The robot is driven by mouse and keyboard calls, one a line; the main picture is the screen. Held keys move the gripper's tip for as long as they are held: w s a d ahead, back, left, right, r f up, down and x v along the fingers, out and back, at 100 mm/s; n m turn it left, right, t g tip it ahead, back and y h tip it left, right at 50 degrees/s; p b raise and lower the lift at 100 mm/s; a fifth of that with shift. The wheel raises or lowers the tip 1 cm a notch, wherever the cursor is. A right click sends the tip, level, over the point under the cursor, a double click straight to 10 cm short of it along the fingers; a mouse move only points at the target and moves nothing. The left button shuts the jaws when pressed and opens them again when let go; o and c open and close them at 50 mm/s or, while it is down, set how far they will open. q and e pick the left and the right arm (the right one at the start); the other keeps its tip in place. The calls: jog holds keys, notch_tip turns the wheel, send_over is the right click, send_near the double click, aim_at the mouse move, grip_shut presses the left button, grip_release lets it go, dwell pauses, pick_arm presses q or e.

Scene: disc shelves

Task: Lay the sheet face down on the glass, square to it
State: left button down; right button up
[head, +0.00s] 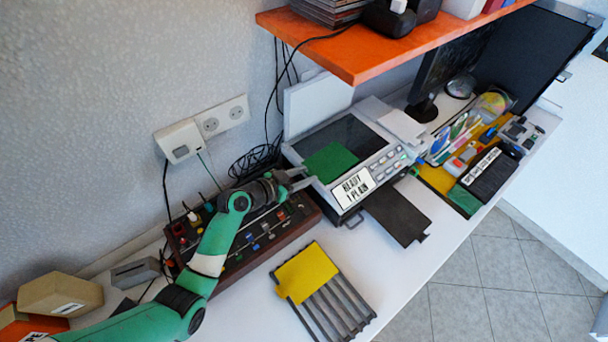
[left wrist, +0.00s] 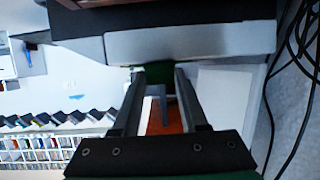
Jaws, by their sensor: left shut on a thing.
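A green sheet (head: 330,162) lies over the lower left part of the dark glass (head: 348,137) of the copier (head: 313,195). It looks turned at an angle to the glass edges. Which face is down cannot be told. My left gripper (head: 303,181) is at the copier's left edge, shut on the sheet's near left edge. In the left wrist view a small green piece (left wrist: 158,72) shows between the fingertips. The copier's white lid (head: 318,104) stands open behind the glass. My right gripper is not in view.
A yellow sheet (head: 307,271) lies on a slatted rack (head: 340,307) at the front. An orange shelf (head: 375,55) overhangs the back. A control box (head: 250,243) with knobs is left of the copier, a dark tray (head: 398,214) at its right. Cables hang behind.

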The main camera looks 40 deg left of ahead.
pick_arm(q)
jog(key=shift+c, duration=1.8)
grip_release()
jog(key=p+v, duration=0.6)
jog(key=v, duration=0.5)
jog(key=shift+s+r, duration=0.15)
jog(key=shift+s, duration=0.1)
